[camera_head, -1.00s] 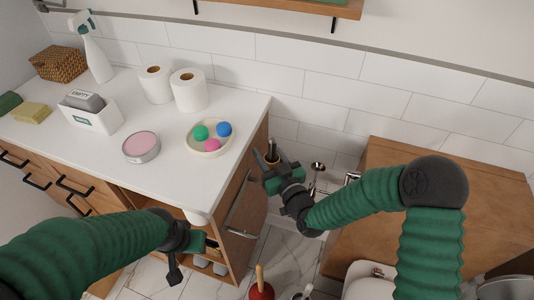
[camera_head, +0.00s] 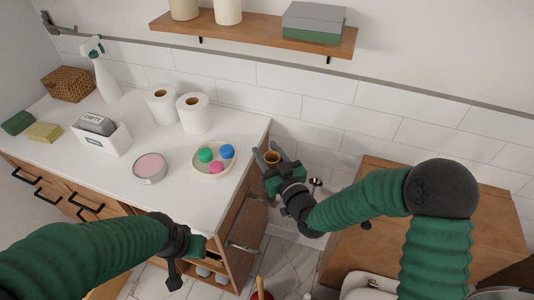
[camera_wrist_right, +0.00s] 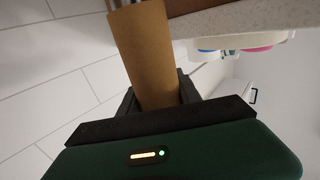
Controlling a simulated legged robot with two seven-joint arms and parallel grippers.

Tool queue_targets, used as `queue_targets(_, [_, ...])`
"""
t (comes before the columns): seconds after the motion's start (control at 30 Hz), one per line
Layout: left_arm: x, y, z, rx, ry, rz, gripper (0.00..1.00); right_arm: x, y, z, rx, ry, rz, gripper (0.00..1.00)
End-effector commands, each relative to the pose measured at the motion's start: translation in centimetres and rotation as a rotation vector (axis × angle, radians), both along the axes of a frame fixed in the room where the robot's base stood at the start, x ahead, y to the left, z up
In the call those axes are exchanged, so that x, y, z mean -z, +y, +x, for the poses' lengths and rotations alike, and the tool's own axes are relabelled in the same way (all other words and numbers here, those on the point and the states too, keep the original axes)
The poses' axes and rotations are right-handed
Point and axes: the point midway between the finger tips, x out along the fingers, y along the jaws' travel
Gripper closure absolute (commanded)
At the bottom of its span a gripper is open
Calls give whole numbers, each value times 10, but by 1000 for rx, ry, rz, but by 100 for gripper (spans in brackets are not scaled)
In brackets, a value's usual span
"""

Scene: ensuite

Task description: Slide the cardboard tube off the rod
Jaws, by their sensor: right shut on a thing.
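The brown cardboard tube (camera_head: 272,157) stands beside the right end of the counter, its open top facing up. My right gripper (camera_head: 271,170) is shut on it. In the right wrist view the tube (camera_wrist_right: 145,50) runs up from between the jaws (camera_wrist_right: 158,95). A small shiny metal part (camera_wrist_right: 122,3) shows at the tube's far end; I cannot tell whether it is inside the tube. No rod sticks out of the tube's top in the head view. My left gripper (camera_head: 190,252) hangs in front of the cabinet, apart from the tube; its jaw opening is unclear.
A wooden shelf (camera_head: 260,35) hangs above. A wooden cabinet (camera_head: 395,165) stands at right.

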Motion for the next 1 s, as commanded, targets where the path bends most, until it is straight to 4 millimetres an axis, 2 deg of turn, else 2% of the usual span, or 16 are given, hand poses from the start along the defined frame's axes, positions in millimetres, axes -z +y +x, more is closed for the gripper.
queue_targets(0.03, [-8, 0, 0, 0, 0, 0, 64, -9, 0, 0, 0, -1, 0, 97])
queue_targets(1.0, [-75, 0, 0, 0, 0, 0, 64, -102, 0, 0, 0, 0, 0, 97])
